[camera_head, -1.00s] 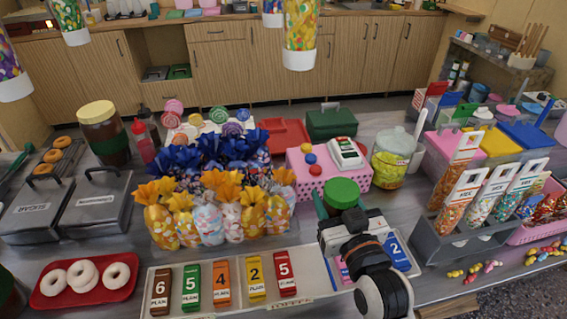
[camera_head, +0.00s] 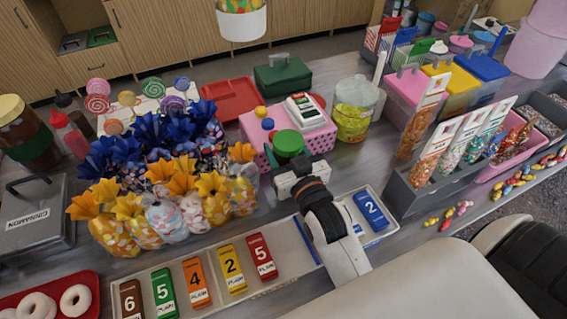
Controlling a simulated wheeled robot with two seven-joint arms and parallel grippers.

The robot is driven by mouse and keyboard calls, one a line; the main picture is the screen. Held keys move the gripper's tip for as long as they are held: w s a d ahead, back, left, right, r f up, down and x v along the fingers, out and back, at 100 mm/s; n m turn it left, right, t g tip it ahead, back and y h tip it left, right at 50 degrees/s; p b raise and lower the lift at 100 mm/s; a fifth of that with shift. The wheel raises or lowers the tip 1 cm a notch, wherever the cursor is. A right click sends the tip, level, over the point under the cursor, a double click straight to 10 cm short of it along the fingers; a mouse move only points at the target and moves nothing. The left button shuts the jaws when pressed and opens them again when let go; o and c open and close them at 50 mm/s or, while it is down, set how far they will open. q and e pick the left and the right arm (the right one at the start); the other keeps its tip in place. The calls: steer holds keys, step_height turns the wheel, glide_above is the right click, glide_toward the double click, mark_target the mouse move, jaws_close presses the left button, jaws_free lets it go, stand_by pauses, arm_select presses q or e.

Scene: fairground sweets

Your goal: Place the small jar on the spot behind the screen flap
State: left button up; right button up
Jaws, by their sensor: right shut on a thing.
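My right gripper (camera_head: 292,166) is shut on a small jar with a round green lid (camera_head: 288,143), seen from above. The gripper and lid hide most of the jar's body. The jar shows in front of the pink dotted box (camera_head: 318,140), overlapping its front face. I cannot tell whether it touches the box or the counter. I cannot pick out the screen flap or the spot behind it. My left gripper is not in view.
Bagged sweets with orange and blue ties (camera_head: 160,200) stand left of the gripper. A tray of numbered boxes (camera_head: 290,268) lies below my right arm. A yellow sweet jar (camera_head: 352,122) stands behind right, a grey rack (camera_head: 405,197) to the right. Loose sweets lie on the counter.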

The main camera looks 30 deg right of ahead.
steer(key=shift+f, duration=2.4)
steer(key=shift+f, duration=0.15)
steer(key=o, duration=1.3)
steer(key=shift+c, duration=0.2)
